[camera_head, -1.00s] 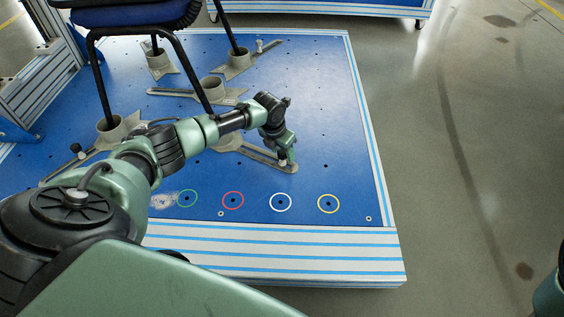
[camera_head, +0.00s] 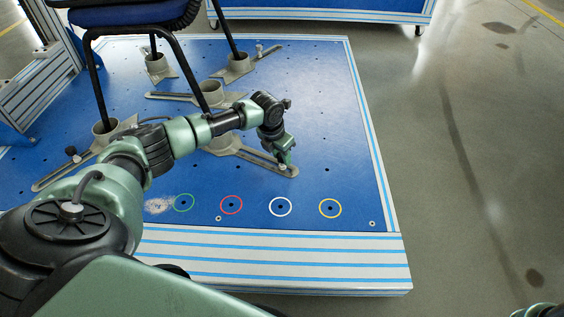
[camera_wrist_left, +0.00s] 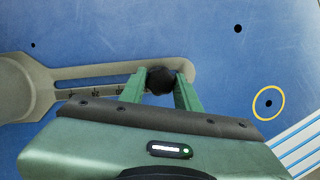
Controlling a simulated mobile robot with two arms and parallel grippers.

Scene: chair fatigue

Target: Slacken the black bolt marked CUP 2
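A black round bolt head (camera_wrist_left: 160,80) sits at the outer end of a slotted grey clamp arm (camera_wrist_left: 90,73) in the left wrist view. A CUP 2 marking is not readable. My left gripper (camera_wrist_left: 160,87) has one green finger on each side of the bolt head, and both look in contact with it. In the head view my left gripper (camera_head: 284,158) points down at the outer end of the same slotted arm (camera_head: 258,157), and the gripper mostly hides the bolt.
A blue chair (camera_head: 135,14) stands with its legs in grey cups on the blue platform (camera_head: 310,120). Another black knob (camera_head: 71,151) is at the left. Green, red, white and yellow rings (camera_head: 330,208) mark holes near the front edge. Grey floor at the right is clear.

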